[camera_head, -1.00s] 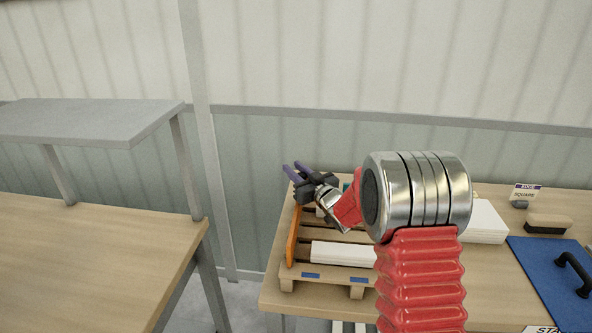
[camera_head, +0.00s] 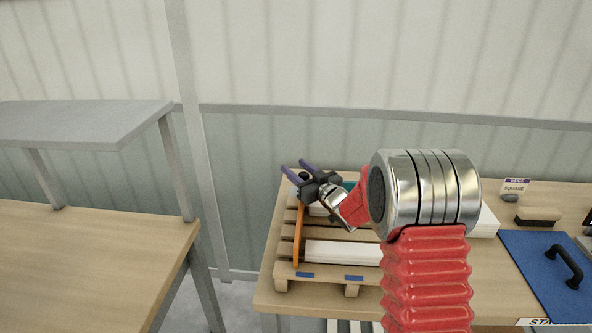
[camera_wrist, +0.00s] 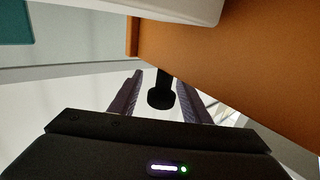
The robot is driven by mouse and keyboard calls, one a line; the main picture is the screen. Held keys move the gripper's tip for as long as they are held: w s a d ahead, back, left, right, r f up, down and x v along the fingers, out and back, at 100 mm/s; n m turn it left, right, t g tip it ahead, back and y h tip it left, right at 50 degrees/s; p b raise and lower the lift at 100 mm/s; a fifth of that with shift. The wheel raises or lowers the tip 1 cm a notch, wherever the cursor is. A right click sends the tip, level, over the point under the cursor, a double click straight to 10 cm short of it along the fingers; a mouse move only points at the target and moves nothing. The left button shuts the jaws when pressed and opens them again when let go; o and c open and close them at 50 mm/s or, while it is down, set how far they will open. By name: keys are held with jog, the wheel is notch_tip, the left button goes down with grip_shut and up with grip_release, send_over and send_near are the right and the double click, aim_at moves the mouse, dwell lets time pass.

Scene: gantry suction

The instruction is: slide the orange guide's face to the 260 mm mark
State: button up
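The orange guide (camera_head: 298,242) stands as a thin upright plate across the left part of the wooden pallet, just left of a white stack's end. It fills the upper right of the wrist view (camera_wrist: 235,55). A black knob (camera_wrist: 160,98) shows beside it, between my gripper's purple fingers. My gripper (camera_head: 298,169) is at the guide's far end. Its fingers stand apart on both sides of the knob; whether either touches it I cannot tell. In the wrist view my gripper (camera_wrist: 160,92) is also open. No 260 mm mark is readable.
The pallet (camera_head: 325,284) sits on a wooden table (camera_head: 268,292) with white stacks (camera_head: 340,252) on it. Another table (camera_head: 100,250) stands left, across a gap.

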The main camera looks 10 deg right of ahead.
aim_at(307, 177)
jog(key=shift+s, duration=0.1)
jog(key=shift+v, duration=3.65)
